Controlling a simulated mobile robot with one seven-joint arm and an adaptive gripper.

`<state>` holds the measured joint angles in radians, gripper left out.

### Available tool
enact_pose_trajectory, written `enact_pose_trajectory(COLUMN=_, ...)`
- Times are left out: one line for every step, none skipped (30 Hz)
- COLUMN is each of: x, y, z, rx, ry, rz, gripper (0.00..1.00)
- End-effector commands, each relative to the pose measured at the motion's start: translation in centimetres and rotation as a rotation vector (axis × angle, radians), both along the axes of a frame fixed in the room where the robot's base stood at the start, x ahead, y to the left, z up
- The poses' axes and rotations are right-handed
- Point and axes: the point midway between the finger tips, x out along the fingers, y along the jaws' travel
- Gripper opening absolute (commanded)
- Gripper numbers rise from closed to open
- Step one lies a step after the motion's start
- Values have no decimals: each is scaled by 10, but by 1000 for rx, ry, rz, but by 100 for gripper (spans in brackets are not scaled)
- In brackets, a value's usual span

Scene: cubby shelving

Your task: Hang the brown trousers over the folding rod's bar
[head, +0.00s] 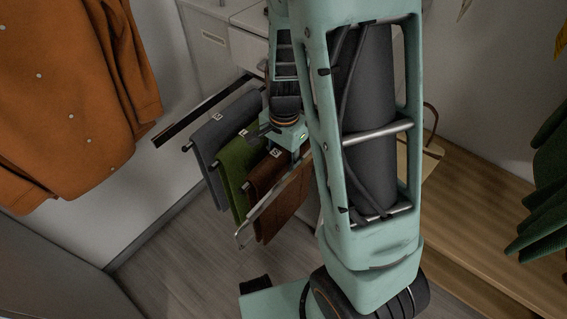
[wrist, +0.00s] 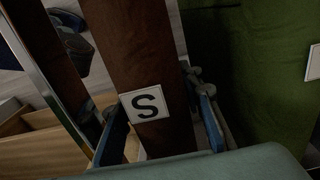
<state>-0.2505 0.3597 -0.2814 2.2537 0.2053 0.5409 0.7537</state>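The brown trousers (head: 284,188) hang folded at the front of a row on the folding rod (head: 272,207), with a white S label near their top. They fill the middle of the wrist view (wrist: 135,45), where the S label (wrist: 147,104) faces me. My gripper (head: 277,142) is at the top of the brown trousers. In the wrist view its fingers (wrist: 152,100) stand wide apart, one on each side of the brown cloth. Firm contact with the cloth cannot be made out. My arm hides part of the rod's right side.
Green trousers (head: 236,165) and grey trousers (head: 214,135) hang just behind the brown ones; the green cloth (wrist: 250,60) is close on the right in the wrist view. An orange garment (head: 75,90) hangs at left. A wooden bench (head: 480,210) is at right. Floor below is clear.

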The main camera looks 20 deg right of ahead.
Motion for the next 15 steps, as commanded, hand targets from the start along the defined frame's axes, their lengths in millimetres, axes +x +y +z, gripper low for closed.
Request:
enact_pose_trajectory(x=0, y=0, z=0, rx=0, ry=0, rz=0, gripper=20)
enact_pose_trajectory(x=0, y=0, z=0, rx=0, ry=0, rz=0, gripper=16)
enact_pose_trajectory(x=0, y=0, z=0, rx=0, ry=0, rz=0, gripper=12)
enact_pose_trajectory(x=0, y=0, z=0, rx=0, ry=0, rz=0, gripper=9)
enact_pose_trajectory(x=0, y=0, z=0, rx=0, ry=0, rz=0, gripper=5)
enact_pose_trajectory(x=0, y=0, z=0, rx=0, ry=0, rz=0, gripper=1)
enact_pose_trajectory(x=0, y=0, z=0, rx=0, ry=0, rz=0, gripper=0)
enact_pose_trajectory(x=0, y=0, z=0, rx=0, ry=0, rz=0, gripper=0)
enact_pose_trajectory(x=0, y=0, z=0, rx=0, ry=0, rz=0, gripper=0)
enact_pose_trajectory(x=0, y=0, z=0, rx=0, ry=0, rz=0, gripper=0)
enact_pose_trajectory(x=0, y=0, z=1, rx=0, ry=0, rz=0, gripper=0)
enact_pose_trajectory(x=0, y=0, z=1, rx=0, ry=0, rz=0, gripper=0)
enact_pose_trajectory(x=0, y=0, z=2, rx=0, ry=0, rz=0, gripper=0)
enact_pose_trajectory(x=0, y=0, z=3, rx=0, ry=0, rz=0, gripper=0)
enact_pose_trajectory(x=0, y=0, z=4, rx=0, ry=0, rz=0, gripper=0)
